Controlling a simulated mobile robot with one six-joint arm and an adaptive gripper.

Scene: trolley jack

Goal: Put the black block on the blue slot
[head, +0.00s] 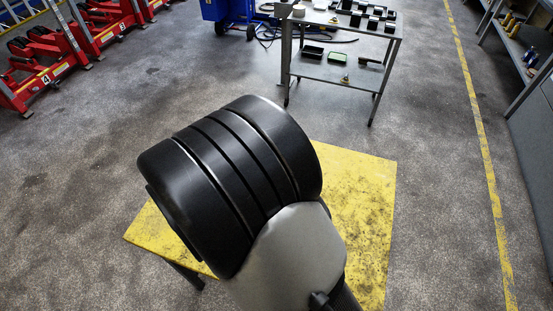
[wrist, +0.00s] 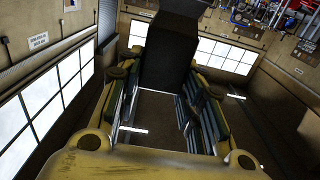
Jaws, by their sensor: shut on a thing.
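In the wrist view, my gripper (wrist: 166,72) is shut on the black block (wrist: 168,45). The block is a dark, long box between the two fingers and sticks out beyond their tips. The fingers are yellowish with dark pads. In the head view, neither the gripper nor the block can be made out. My own black and grey arm links fill the middle there. I see no blue slot in either view.
A worn yellow tabletop (head: 362,200) lies under my arm, its right part bare. A grey metal trolley (head: 340,72) with small black items stands behind. Red jacks (head: 65,55) are at the upper left, a blue machine (head: 232,12) at the top. Open floor lies between.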

